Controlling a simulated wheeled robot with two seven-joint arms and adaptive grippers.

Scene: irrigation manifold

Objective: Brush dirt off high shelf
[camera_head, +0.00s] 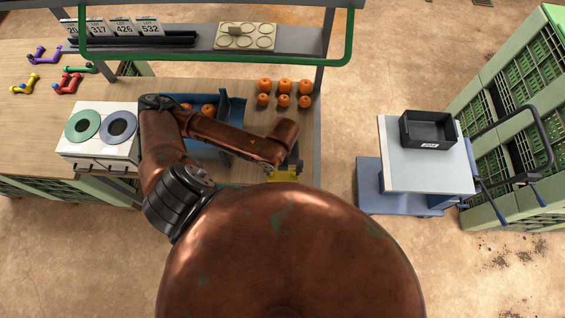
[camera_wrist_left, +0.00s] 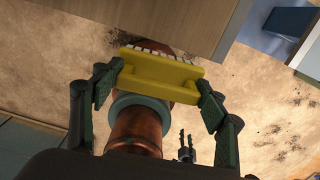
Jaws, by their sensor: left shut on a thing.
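My left gripper (camera_wrist_left: 160,88) is shut on a yellow brush (camera_wrist_left: 158,74) with a row of pale bristles. In the head view the brush (camera_head: 284,175) shows as a small yellow patch in front of the bench edge, with the gripper mostly hidden behind my own arm and body. The high shelf (camera_head: 203,40) is a grey board across the upper left, above and behind the bench. The brush is apart from it. I cannot make out dirt on the shelf. My right gripper is not in the head view.
Number cards (camera_head: 110,28) and a pale tray with round wells (camera_head: 245,36) occupy the shelf. A green rail (camera_head: 215,66) runs along its front. Several orange fruits (camera_head: 284,86) sit on the bench. A cart with a black bin (camera_head: 428,129) stands right, near green crates (camera_head: 515,110).

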